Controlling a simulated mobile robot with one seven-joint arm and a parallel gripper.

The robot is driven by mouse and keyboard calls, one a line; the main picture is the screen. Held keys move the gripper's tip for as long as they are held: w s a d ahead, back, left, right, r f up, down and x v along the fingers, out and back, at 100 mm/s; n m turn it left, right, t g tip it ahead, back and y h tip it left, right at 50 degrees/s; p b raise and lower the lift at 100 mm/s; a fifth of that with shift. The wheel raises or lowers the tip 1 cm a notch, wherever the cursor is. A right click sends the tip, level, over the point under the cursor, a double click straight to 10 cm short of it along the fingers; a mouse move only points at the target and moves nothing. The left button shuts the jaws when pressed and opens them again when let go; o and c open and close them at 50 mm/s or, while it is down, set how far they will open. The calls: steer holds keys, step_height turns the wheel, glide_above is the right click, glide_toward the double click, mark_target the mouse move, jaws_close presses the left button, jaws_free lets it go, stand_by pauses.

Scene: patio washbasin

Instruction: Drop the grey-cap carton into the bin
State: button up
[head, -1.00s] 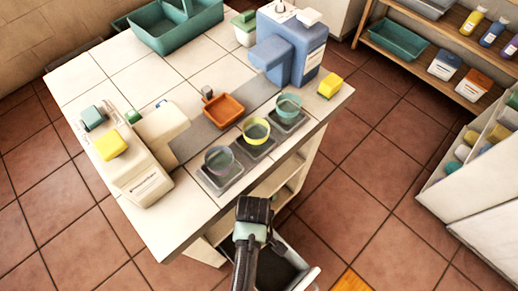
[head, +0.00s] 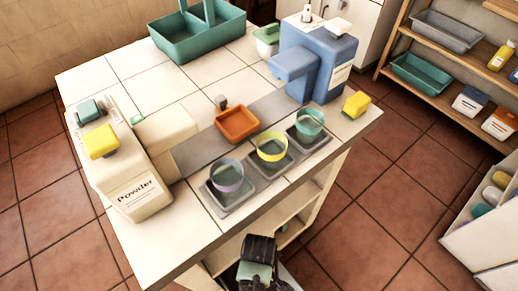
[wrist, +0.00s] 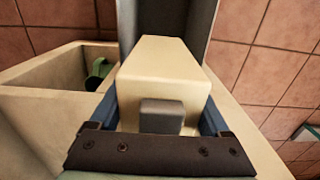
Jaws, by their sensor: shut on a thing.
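In the wrist view, the cream carton (wrist: 165,75) with a grey cap (wrist: 161,116) sits between the two blue fingers of my gripper (wrist: 160,110), which is shut on it. In the head view, my gripper (head: 258,262) is at the bottom edge, in front of the counter; the carton cannot be made out there. In the wrist view, a cream open-topped box (wrist: 45,95) with a green thing inside stands below left of the carton. It may be the bin; I cannot tell for sure.
A tiled counter (head: 105,77) holds a powder dispenser (head: 130,185), a blue machine (head: 325,70), an orange dish (head: 238,123), several cups and a teal caddy (head: 190,38). In the wrist view, a grey-walled opening (wrist: 200,25) lies beyond the carton. Shelves stand at right.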

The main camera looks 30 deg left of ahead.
steer(key=o, duration=1.2)
steer(key=shift+c, duration=0.2)
steer(key=shift+r, duration=0.1)
step_height(320, 180, up, 13)
steer(key=p, duration=0.5)
